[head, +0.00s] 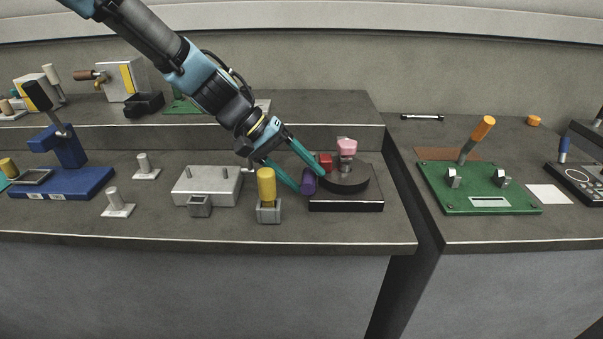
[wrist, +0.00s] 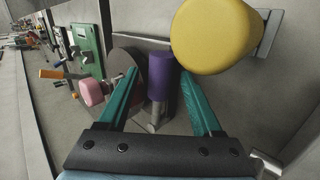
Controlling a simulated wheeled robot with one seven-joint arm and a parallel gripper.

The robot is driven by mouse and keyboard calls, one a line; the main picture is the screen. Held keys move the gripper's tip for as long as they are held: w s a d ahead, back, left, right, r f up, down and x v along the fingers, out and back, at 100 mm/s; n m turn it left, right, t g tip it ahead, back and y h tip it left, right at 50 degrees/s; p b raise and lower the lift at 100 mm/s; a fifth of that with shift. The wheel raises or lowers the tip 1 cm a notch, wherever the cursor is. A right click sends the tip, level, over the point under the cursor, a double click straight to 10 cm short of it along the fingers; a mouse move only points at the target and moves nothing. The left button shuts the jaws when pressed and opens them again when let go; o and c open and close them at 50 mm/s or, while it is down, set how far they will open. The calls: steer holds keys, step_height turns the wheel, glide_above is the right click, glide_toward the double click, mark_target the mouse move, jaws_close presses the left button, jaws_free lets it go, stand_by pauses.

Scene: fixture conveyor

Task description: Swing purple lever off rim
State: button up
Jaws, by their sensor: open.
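The purple lever (head: 308,181) is a short purple cylinder at the left edge of a dark round disc (head: 350,186) on a black base (head: 346,206). In the wrist view the purple lever (wrist: 160,78) stands between my two teal fingers, on a grey stem. My gripper (head: 309,179) is open, with one finger on each side of the lever. In the wrist view my gripper (wrist: 158,71) shows gaps beside the lever, more plainly on the left; contact on the right is hard to judge. The lever's lower end is partly hidden in the head view.
A yellow cylinder (head: 266,186) in a grey holder stands close to the left of my fingers. A pink knob (head: 347,146) and a red block (head: 326,160) are at the disc. A grey box (head: 207,186) is further left. Bench surface in front is clear.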

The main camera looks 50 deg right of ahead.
steer(key=b+v, duration=0.1)
steer(key=v, duration=0.9)
steer(key=shift+w+r, duration=0.25)
steer(key=shift+r, duration=0.1)
steer(key=shift+c, duration=0.2)
